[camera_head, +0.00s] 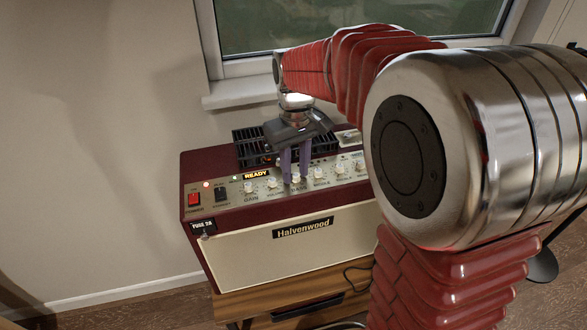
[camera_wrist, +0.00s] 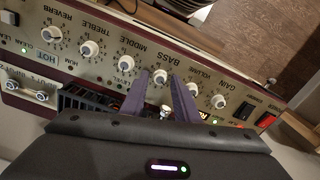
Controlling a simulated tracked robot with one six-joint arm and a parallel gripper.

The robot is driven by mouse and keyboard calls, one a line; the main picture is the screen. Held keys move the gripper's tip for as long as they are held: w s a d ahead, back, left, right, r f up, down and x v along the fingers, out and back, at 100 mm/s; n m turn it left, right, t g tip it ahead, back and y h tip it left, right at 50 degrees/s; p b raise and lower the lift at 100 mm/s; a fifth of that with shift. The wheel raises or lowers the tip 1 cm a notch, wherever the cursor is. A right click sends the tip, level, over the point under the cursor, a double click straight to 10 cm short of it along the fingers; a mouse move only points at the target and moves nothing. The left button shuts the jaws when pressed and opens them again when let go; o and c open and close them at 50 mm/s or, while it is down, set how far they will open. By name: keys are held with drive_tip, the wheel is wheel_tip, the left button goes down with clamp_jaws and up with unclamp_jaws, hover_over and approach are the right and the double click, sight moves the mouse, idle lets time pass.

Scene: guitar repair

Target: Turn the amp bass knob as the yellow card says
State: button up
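The cream-and-maroon Halvenwood amp (camera_head: 325,236) stands with its control panel facing up and forward. The white bass knob (camera_wrist: 160,76) sits in the row beside the BASS label, between the middle knob (camera_wrist: 125,63) and the volume knob (camera_wrist: 190,88). My gripper (camera_head: 294,180) points down at the panel above the BASS label. Its two purple fingers (camera_wrist: 160,82) are apart, one on each side of the bass knob in the wrist view, with narrow gaps showing. Whether they touch it is not clear. The knob's pointer is too small to read. No yellow card shows in either view.
A red power switch (camera_head: 194,200) and a black standby switch (camera_head: 221,195) are at the panel's left end. A black vent grille (camera_head: 250,145) is behind the panel. The amp stands on a wooden cabinet (camera_head: 240,305). A window (camera_head: 350,25) is behind. My arm hides the amp's right end.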

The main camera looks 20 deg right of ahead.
drive_tip(key=shift+o, duration=0.7)
wheel_tip(320, 180, up, 14)
drive_tip(key=shift+f, duration=0.15)
drive_tip(key=shift+w, duration=0.1)
drive_tip(key=m+t, duration=0.1)
drive_tip(key=m, duration=0.1)
hover_over(298, 186)
wheel_tip(298, 186, down, 5)
drive_tip(key=s+f+t, duration=0.1)
drive_tip(key=s+t, duration=0.1)
drive_tip(key=s, duration=0.6)
drive_tip(key=s+f+m+t, duration=0.1)
drive_tip(key=s+f+t, duration=0.1)
drive_tip(key=s, duration=0.7)
drive_tip(key=shift+s+a+t, duration=0.2)
drive_tip(key=shift+a+t, duration=0.05)
drive_tip(key=shift+t, duration=0.05)
